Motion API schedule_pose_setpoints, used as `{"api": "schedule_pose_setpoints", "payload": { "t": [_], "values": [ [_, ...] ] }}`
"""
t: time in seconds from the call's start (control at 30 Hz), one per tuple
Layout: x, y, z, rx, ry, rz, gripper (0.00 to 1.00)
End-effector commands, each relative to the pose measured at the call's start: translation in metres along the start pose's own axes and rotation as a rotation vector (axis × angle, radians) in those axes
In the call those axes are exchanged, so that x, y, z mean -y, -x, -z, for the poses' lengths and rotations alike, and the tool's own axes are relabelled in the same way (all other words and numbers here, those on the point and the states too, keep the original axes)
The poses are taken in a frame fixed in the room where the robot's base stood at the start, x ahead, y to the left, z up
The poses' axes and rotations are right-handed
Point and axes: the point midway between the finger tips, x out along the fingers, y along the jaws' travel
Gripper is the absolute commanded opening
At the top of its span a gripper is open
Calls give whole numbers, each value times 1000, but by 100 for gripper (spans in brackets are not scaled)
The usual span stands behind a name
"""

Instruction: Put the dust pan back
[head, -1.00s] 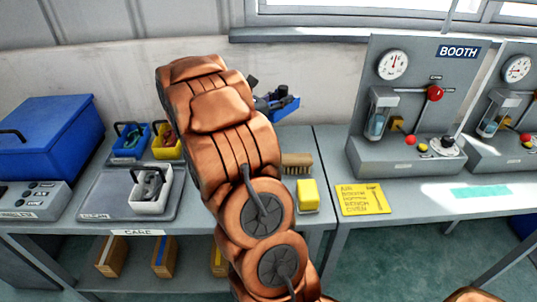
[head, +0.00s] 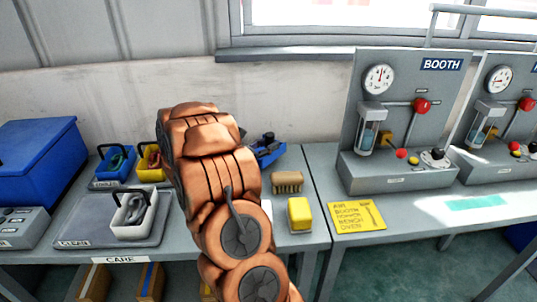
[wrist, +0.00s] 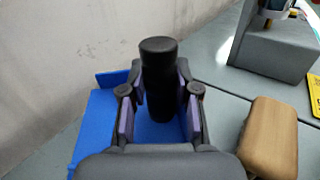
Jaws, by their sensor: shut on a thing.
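The blue dust pan (head: 270,151) shows behind my arm at the back of the grey bench, by the wall. In the wrist view its blue pan (wrist: 88,130) spreads below and left of my gripper, and its black handle (wrist: 160,75) stands up between the fingers. My gripper (wrist: 160,105) is shut on the handle. In the head view my copper arm hides part of the dust pan and most of the gripper. I cannot tell whether the pan touches the bench top.
The booth panel (head: 400,130) stands right.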

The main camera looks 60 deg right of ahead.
Motion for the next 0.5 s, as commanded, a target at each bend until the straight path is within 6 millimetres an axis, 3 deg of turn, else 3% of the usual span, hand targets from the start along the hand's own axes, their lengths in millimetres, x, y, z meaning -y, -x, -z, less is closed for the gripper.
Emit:
{"api": "schedule_pose_setpoints", "payload": {
  "t": [0.3, 0.5],
  "values": [
    [1, 0, 35, 0, 3, 2, 0],
    [0, 0, 37, 1, 0, 1, 0]
  ]
}}
